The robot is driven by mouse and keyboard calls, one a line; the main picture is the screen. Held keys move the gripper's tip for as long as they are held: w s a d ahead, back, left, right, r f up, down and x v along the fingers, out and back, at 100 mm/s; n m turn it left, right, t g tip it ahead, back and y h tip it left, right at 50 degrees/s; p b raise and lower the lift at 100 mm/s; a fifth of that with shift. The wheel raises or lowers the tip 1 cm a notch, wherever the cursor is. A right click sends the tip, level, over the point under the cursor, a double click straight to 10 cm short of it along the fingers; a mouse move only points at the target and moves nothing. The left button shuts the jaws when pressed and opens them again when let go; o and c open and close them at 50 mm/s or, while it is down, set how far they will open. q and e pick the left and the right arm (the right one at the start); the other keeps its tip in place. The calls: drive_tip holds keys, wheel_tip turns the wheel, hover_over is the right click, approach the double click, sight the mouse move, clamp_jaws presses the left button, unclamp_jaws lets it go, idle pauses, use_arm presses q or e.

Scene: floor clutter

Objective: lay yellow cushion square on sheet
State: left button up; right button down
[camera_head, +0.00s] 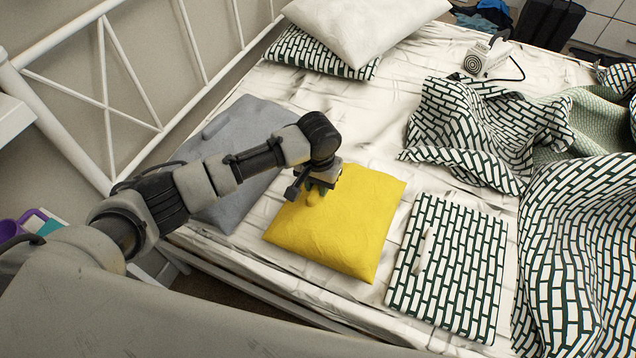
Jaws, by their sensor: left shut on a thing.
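The yellow cushion (345,235) lies on the white sheet (385,120) near the front edge of the bed, turned a little relative to that edge. My left gripper (316,190) is over the cushion's upper left part, pointing down, and is shut on the yellow cushion, with the fabric bunched at its fingertips. The fingertips are partly hidden by the wrist. My right gripper is not in view.
A grey cushion (235,120) lies to the left, partly behind my arm. A patterned cushion (450,265) with a light object on it lies close on the right. Crumpled patterned bedding (490,130) covers the right side. Pillows (350,25) lie at the back; a metal bed rail (130,75) stands left.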

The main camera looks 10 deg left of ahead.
use_arm(q)
drive_tip(key=shift+f, duration=0.1)
drive_tip(key=o, duration=0.9)
wheel_tip(320, 180, up, 12)
drive_tip(key=shift+r+p, duration=0.15)
drive_tip(key=shift+p, duration=0.75)
